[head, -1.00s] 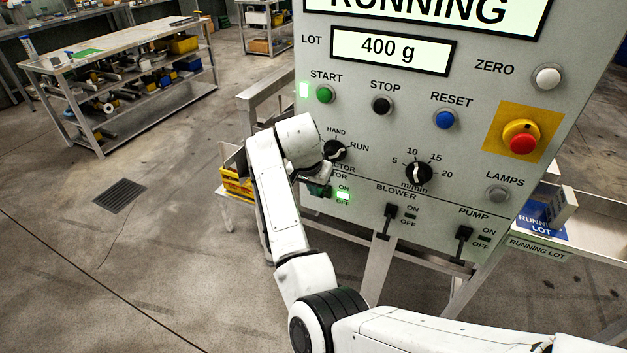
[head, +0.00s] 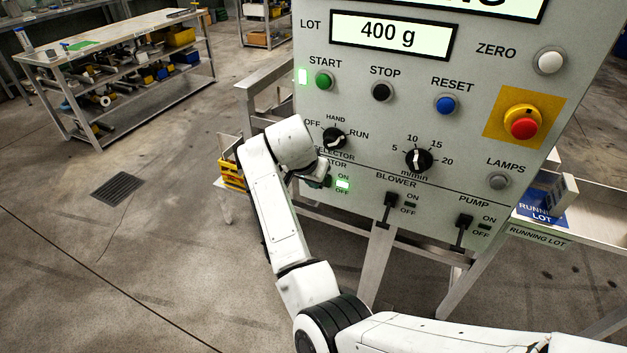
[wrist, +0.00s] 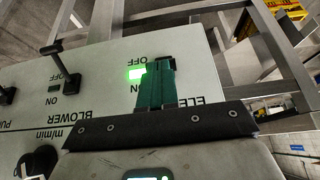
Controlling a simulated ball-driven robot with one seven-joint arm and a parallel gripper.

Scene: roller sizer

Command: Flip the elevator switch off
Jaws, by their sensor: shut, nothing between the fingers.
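The control panel (head: 440,130) fills the right half of the head view. Its elevator station is at the lower left, with a lit green lamp (head: 342,184) beside the ON and OFF marks; the lamp also shows in the wrist view (wrist: 137,73). My gripper (head: 320,181) is at this station, largely covered by my wrist in the head view. In the wrist view, its green fingers (wrist: 160,85) are together and empty, right beside the lamp. They hide the elevator switch, so I cannot tell its position or whether they touch it.
The blower switch (head: 390,205) and pump switch (head: 463,232) stick out to the right. The selector knob (head: 334,139) is just above my gripper, and the red emergency button (head: 523,128) is farther right. A metal frame (wrist: 250,60) lies beyond the panel's edge.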

